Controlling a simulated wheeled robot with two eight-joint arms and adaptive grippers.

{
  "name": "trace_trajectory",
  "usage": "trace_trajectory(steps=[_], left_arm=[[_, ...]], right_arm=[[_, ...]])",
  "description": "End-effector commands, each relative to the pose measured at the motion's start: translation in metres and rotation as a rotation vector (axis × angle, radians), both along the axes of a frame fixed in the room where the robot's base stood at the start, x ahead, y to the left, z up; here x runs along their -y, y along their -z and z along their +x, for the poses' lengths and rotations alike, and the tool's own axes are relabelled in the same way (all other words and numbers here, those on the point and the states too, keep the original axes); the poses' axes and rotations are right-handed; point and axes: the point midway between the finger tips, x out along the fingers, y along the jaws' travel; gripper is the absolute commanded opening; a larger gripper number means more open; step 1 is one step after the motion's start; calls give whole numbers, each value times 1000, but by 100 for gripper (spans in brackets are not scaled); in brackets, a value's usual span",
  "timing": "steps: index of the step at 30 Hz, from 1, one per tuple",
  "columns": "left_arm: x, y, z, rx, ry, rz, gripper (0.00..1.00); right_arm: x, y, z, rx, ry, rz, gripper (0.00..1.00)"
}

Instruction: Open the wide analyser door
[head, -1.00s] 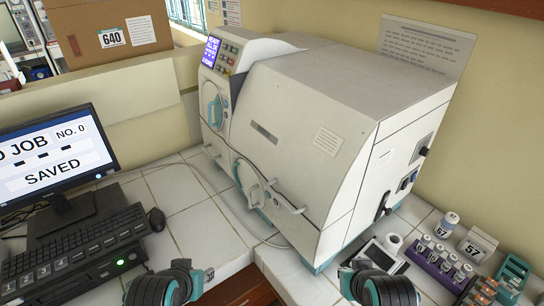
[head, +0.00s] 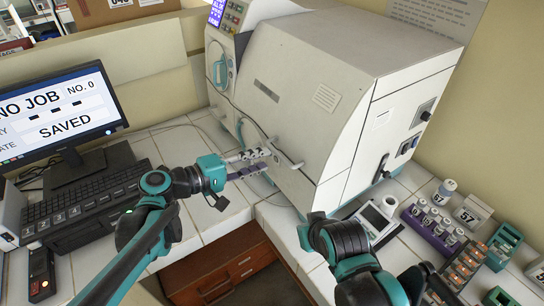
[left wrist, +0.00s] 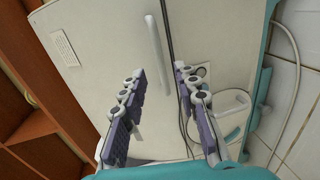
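The white analyser (head: 345,55) stands on the tiled counter, its wide front door (head: 285,110) appearing closed. A pale bar handle (head: 290,163) sits low on its front. In the left wrist view, a bar handle (left wrist: 157,45) stands beside a dark seam on the pale panel (left wrist: 100,70), beyond my fingertips. My left gripper (head: 268,160) is in front of the analyser's lower front, near the handle. Its fingers (left wrist: 160,73) are apart with nothing between them. Contact with the handle cannot be told in the head view. My right arm shows at lower right, but its fingers do not.
A monitor (head: 62,118) and keyboard (head: 85,190) stand to the left. A small device with a screen (head: 375,218), a purple vial rack (head: 430,232) and other racks lie right of the analyser. A wooden cabinet (head: 225,268) is below the counter. A cable runs across the tiles.

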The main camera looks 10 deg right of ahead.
Motion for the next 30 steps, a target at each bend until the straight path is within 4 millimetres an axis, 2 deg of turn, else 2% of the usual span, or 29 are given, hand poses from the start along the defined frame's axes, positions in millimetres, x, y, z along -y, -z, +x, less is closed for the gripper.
trace_trajectory(steps=[6,12,23,26,27,30], left_arm=[[34,10,11,2,4,3,31],[56,15,20,2,1,4,31],[62,14,22,2,0,4,31],[62,14,22,2,0,5,4],[62,14,22,2,0,5,0],[62,14,22,2,0,5,0]], right_arm=[[0,12,0,0,0,0,0],[0,18,0,0,0,0,0],[0,18,0,0,0,0,0],[0,18,0,0,0,0,0],[0,18,0,0,0,0,0],[0,18,0,0,0,0,0]])
